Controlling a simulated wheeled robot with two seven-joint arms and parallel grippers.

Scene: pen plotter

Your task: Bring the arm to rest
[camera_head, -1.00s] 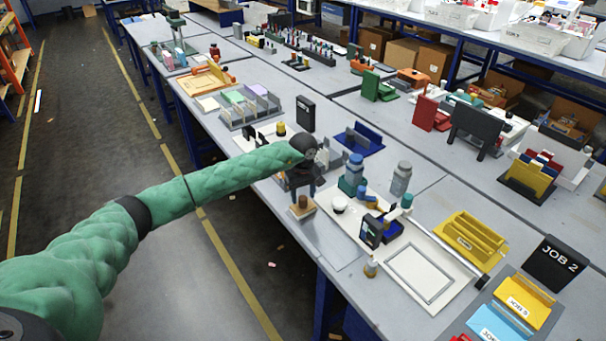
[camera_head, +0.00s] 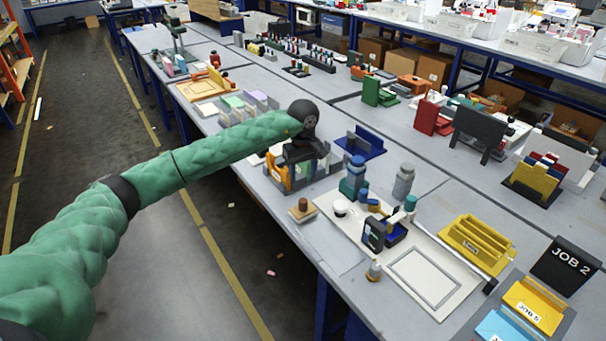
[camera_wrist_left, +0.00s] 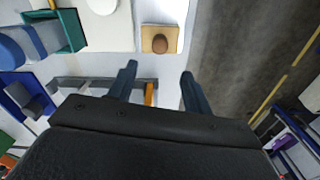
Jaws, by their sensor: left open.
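My left gripper (camera_head: 292,180) is at the end of the green-sleeved arm, above the front edge of the bench, and partly hidden by the wrist. Its two dark fingers (camera_wrist_left: 158,72) stand apart in the left wrist view, with nothing between them. A brown-knobbed stamp on a wooden block (camera_head: 302,209) stands on the bench just nearer than the gripper, apart from it. The stamp also shows beyond the fingertips in the wrist view (camera_wrist_left: 160,42). My right gripper is not in view.
A grey rack (camera_head: 327,167) with an orange piece stands below and around the gripper. A white plotter board (camera_head: 455,303) with bottles and a small dark device (camera_head: 373,234) lies to the right. A blue holder (camera_head: 362,144) stands behind.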

